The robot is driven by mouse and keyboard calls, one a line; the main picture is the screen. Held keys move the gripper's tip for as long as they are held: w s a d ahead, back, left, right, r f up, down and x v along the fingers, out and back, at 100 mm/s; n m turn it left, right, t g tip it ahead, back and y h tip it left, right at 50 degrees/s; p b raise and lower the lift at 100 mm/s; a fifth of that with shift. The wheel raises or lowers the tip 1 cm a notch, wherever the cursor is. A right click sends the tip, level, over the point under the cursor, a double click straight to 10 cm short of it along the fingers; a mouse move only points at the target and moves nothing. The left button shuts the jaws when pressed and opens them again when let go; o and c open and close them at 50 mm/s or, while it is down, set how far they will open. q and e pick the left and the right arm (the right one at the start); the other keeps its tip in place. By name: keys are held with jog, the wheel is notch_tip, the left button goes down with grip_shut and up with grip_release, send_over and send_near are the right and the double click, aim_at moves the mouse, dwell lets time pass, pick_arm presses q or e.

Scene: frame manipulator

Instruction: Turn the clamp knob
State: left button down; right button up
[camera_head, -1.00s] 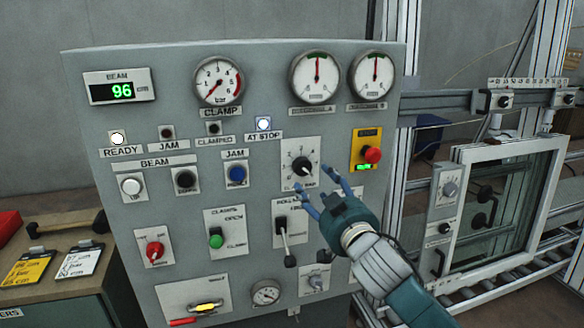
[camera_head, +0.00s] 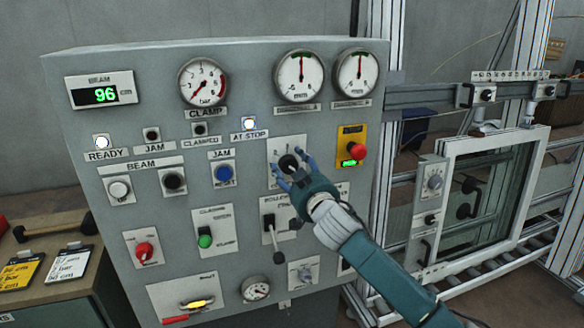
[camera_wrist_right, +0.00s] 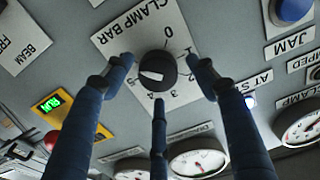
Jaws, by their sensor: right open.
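The clamp knob (camera_head: 289,163) is a round black knob with a white pointer mark on a white numbered plate on the grey control panel. In the right wrist view the knob (camera_wrist_right: 157,71) sits between my fingers, and its plate reads CLAMP BAR. My right gripper (camera_head: 290,174) is open, its blue fingers spread around the knob. In the wrist view the right gripper (camera_wrist_right: 160,80) has fingers on both sides and one below, with gaps to the knob showing. Whether any finger touches it I cannot tell. My left gripper is not in view.
A red emergency button (camera_head: 357,152) is right of the knob plate. A blue jam reset button (camera_head: 224,173) is to the left, and a lever (camera_head: 272,236) is below. The clamp gauge (camera_head: 203,82) needle is low. A framed window (camera_head: 478,205) stands at right.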

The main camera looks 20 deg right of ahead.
jog(key=shift+c, duration=0.2)
jog(key=c, duration=1.1)
